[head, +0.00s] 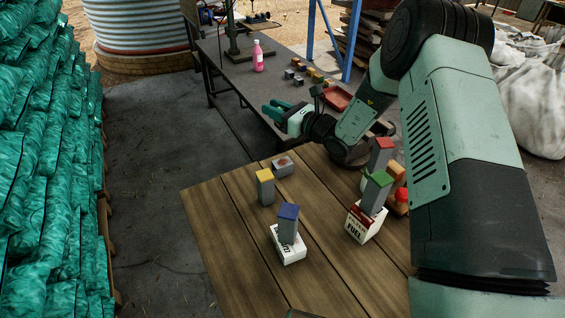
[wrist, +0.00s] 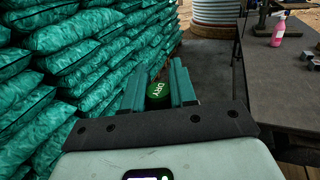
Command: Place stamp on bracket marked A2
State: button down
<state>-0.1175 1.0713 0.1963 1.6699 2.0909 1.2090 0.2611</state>
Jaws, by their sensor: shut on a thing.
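My gripper (head: 275,109) is held out in the air beyond the far edge of the wooden table, pointing left. In the wrist view my gripper (wrist: 158,70) has its two teal fingers on either side of a round dark green thing with pale lettering, probably the stamp (wrist: 156,91). The fingers are shut on it. In the head view the held thing is too small to make out. No bracket with a readable A2 mark shows in either view. My arm covers the right part of the wooden table.
On the wooden table (head: 225,230) stand grey blocks with yellow (head: 265,188), blue (head: 288,225), red (head: 381,155) and green (head: 376,193) tops, and white boxes. A dark bench (head: 235,62) behind carries a pink bottle (head: 257,57). Stacked teal sacks (head: 40,170) line the left.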

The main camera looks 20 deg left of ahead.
notch_tip(320, 180, down, 4)
jog(key=w, duration=0.1)
send_over(278, 160)
notch_tip(278, 160, down, 10)
jog(key=shift+w+f, duration=0.1)
jog(key=shift+f, duration=0.15)
dwell(0.3)
jog(key=shift+f, duration=0.15)
jog(key=c, duration=0.9)
grip_release()
